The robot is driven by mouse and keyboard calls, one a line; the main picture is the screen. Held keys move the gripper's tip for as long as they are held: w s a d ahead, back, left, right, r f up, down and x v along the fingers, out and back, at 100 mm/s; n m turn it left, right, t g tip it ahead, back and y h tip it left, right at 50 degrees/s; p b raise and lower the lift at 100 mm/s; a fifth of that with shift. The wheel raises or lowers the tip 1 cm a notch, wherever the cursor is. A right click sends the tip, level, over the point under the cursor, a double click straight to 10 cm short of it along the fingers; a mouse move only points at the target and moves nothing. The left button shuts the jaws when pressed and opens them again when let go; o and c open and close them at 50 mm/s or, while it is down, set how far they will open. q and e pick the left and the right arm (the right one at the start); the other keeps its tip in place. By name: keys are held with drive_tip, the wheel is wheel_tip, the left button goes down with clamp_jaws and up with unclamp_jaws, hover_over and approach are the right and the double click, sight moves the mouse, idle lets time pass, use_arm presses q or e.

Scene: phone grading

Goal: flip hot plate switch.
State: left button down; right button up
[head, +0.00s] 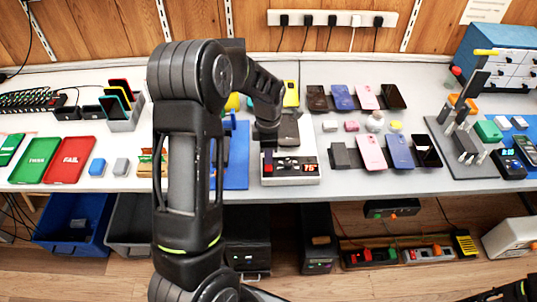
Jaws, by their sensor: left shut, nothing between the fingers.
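The hot plate (308,168) is a white box near the front edge of the table, with a red lit display reading about 75 on its front. A dark phone-like slab (289,130) lies at its back. A small red part, seemingly the switch (268,168), shows at the left of its front panel. My left gripper (268,148) points down just above that left part, shut and empty. I cannot tell whether it touches the switch, or which way the switch is set. My right arm shows only as a dark piece (515,292) at the bottom right corner.
A blue mat (237,165) lies left of the hot plate, partly behind my arm. Rows of phones (371,152) lie to the right. A green tray (38,160) and a red tray (70,160) are far left. A metal fixture (468,150) stands at right.

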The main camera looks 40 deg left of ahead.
use_arm(q)
drive_tip(key=shift+f+b, duration=0.25)
drive_tip(key=shift+b, duration=0.05)
drive_tip(key=shift+s+d+r, duration=0.1)
drive_tip(key=shift+s+d+r+p, duration=0.15)
drive_tip(key=shift+s+d+p, duration=0.25)
drive_tip(key=shift+s, duration=0.1)
drive_tip(key=shift+r, duration=0.1)
